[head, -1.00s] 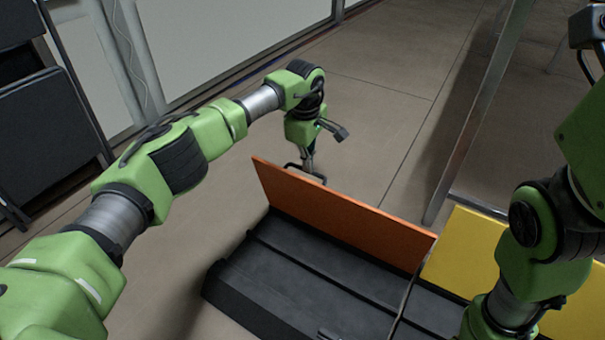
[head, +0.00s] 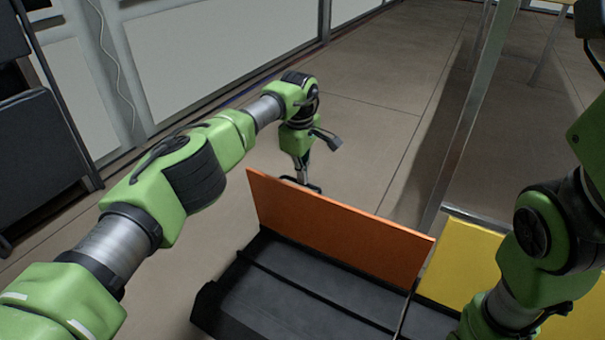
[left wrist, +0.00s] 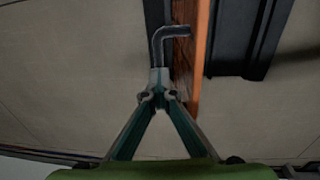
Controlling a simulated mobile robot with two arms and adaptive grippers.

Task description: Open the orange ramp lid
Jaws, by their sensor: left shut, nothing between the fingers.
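The orange lid (head: 335,228) stands raised, close to upright, along the far edge of the black ramp base (head: 290,288). In the left wrist view the lid shows nearly edge-on as an orange strip (left wrist: 199,60). My left gripper (head: 302,178) points down just behind the lid, on its far side. Its fingers are shut at their tips (left wrist: 160,82) with nothing held. A black bent bar (left wrist: 161,40) extends from beside the fingertips toward the lid; whether they touch is unclear. My right arm is at the right; its gripper is out of view.
A yellow panel (head: 462,262) adjoins the orange lid at the right, partly behind my right arm. A metal post (head: 468,118) stands behind it. Dark folded chairs (head: 40,130) stand at the left. The floor behind the lid is clear.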

